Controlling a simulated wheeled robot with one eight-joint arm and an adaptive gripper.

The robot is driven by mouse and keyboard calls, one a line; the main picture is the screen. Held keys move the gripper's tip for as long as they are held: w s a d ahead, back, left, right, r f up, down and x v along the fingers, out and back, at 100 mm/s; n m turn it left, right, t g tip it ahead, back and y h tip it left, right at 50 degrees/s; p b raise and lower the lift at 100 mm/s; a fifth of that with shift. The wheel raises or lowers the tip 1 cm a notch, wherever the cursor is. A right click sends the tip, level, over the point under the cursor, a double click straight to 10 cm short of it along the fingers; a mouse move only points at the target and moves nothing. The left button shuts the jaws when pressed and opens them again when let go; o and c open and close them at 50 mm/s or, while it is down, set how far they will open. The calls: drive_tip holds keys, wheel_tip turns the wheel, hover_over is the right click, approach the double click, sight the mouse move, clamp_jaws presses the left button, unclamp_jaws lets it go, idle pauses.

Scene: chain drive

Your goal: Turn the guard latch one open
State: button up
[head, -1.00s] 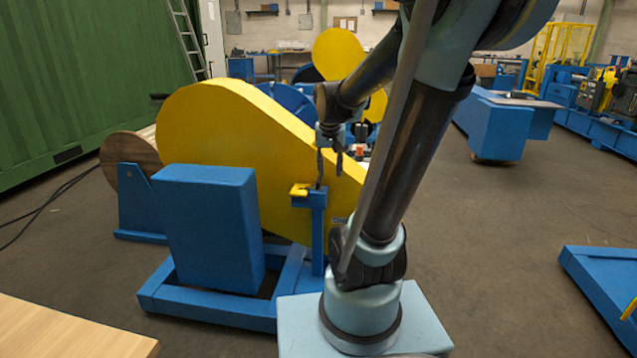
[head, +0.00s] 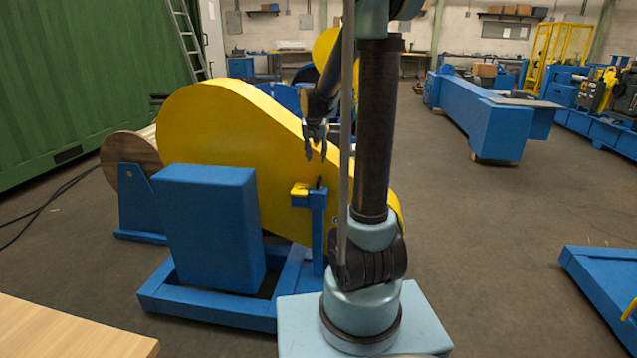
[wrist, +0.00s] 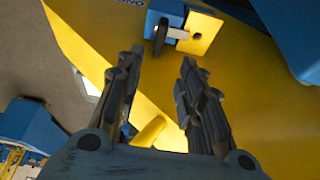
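The guard latch is a small dark handle (head: 319,183) with a yellow plate (head: 300,190) beside it, on top of a blue post (head: 318,230) in front of the big yellow chain guard (head: 215,130). In the wrist view the dark handle (wrist: 160,37) lies across a pale bar, beside the yellow plate (wrist: 199,33). My gripper (head: 316,156) is above the latch in the head view. In the wrist view its two fingers (wrist: 160,62) are apart with nothing between them, and the handle shows beyond the fingertips, not touching them.
A blue box-shaped housing (head: 207,230) stands left of the post on a blue floor frame (head: 205,312). A wooden table edge (head: 70,330) is at the lower left. The floor (head: 500,220) to the right is largely clear.

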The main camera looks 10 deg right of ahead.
sight(319, 179)
drive_tip(key=x, duration=1.5)
drive_tip(key=shift+f, duration=0.15)
clamp_jaws()
